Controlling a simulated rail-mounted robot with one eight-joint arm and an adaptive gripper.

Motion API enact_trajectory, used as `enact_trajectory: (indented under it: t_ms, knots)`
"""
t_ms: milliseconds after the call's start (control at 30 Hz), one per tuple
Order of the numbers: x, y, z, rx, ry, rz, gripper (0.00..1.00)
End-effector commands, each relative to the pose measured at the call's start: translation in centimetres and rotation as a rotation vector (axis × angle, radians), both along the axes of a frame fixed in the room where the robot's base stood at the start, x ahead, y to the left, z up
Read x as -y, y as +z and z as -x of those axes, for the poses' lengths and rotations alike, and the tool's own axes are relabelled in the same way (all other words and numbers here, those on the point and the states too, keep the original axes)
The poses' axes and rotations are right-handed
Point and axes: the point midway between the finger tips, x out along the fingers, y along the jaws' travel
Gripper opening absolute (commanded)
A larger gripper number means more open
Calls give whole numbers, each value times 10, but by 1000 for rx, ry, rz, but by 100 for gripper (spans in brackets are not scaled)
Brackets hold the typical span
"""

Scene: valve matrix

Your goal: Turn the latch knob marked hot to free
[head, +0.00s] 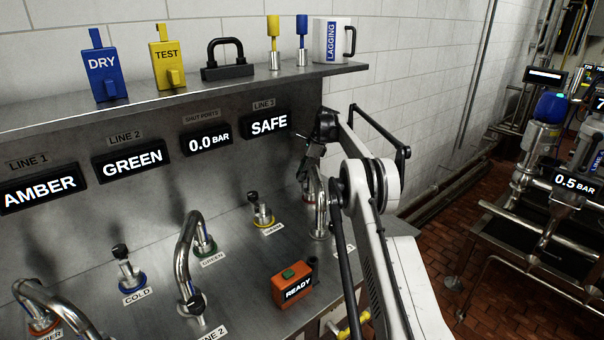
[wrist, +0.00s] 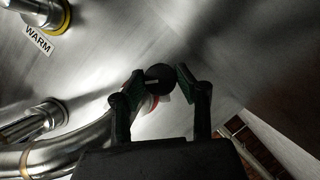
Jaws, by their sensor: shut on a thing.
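A black knob (wrist: 158,73) with a red ring at its base sits between my gripper's fingertips in the wrist view. A pale label beside it is mostly hidden and I cannot read "hot" on it. My gripper (wrist: 160,80) is shut on this knob, a finger on each side. In the head view my gripper (head: 307,160) is low over the right end of the steel bench, by a bent pipe (head: 318,205). The knob is hidden there behind my gripper and the pipe. I cannot tell how far the knob is turned.
The WARM knob (head: 263,212) stands left of my gripper; the COLD knob (head: 127,265) is farther left. A bent pipe (wrist: 85,150) runs close to my left finger. An orange READY box (head: 293,284) sits in front. The shelf (head: 200,96) overhangs behind.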

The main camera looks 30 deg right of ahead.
Motion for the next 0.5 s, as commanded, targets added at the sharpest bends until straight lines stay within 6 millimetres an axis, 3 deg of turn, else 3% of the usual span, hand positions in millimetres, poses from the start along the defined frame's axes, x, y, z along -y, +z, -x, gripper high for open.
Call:
enact_trajectory:
  t_ms: [267, 300, 400, 500]
  knots:
    - [0, 0, 0, 1, 0, 0, 5]
    - [0, 0, 0, 1, 0, 0, 37]
    - [0, 0, 0, 1, 0, 0, 50]
    - [0, 0, 0, 0, -1, 0, 50]
